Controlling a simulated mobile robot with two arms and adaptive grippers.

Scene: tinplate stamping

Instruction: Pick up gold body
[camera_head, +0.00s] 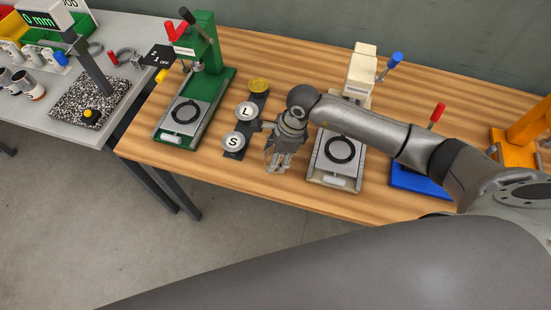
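A round gold piece (259,85) lies at the far end of a dark strip-shaped holder (257,99) on the wooden table. It looks like the gold body. Two silver round pieces marked L (246,111) and S (233,142) sit nearer on the same strip. My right gripper (279,166) points down over the table, right of the S piece and nearer to me than the gold piece. It is apart from the gold piece. Its fingers are small and seen from above, so their opening is unclear. My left gripper is not in view.
A green press (213,83) stands left of the strip. A cream press (360,72) stands to the right, partly behind my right arm. A blue press base (408,179) and an orange frame (512,143) are farther right. A grey table (60,131) with a measuring stand is at left.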

